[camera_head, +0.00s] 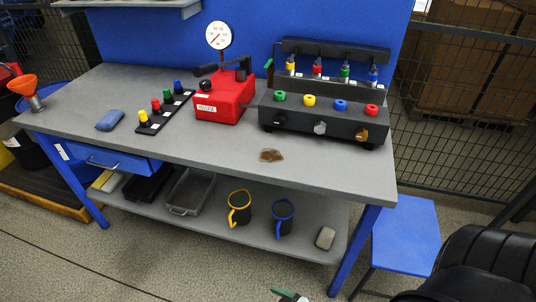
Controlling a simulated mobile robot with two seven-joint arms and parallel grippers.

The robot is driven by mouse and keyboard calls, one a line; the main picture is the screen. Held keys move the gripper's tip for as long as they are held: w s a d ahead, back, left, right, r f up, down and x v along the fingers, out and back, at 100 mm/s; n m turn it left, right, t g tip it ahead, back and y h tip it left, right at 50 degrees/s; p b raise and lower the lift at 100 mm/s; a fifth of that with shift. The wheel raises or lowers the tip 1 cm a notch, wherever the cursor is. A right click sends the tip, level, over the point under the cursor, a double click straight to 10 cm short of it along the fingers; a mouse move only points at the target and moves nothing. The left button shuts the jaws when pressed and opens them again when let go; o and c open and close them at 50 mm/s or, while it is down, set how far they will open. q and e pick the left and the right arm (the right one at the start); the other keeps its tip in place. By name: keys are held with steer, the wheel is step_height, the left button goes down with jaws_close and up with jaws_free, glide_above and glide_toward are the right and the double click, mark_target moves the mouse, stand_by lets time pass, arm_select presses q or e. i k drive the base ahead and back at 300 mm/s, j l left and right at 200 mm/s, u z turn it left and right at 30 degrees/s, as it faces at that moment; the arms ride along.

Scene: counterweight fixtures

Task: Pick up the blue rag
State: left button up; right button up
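The blue rag (110,120) lies folded on the left part of the grey workbench top (215,146), near the front edge. Nothing covers it.
Right of the rag are a black strip with coloured knobs (165,110), a red gauge device (223,104) and a black control box (322,119). An orange funnel (23,86) stands at the left end. A brown stain (271,156) marks the front. Mugs and trays sit on the lower shelf (205,215).

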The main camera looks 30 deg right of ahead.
mark_target(109, 119)
steer(key=i+j+z, duration=0.35)
steer(key=i, duration=0.3)
steer(key=i+j+z, duration=0.35)
steer(key=i+j, duration=0.25)
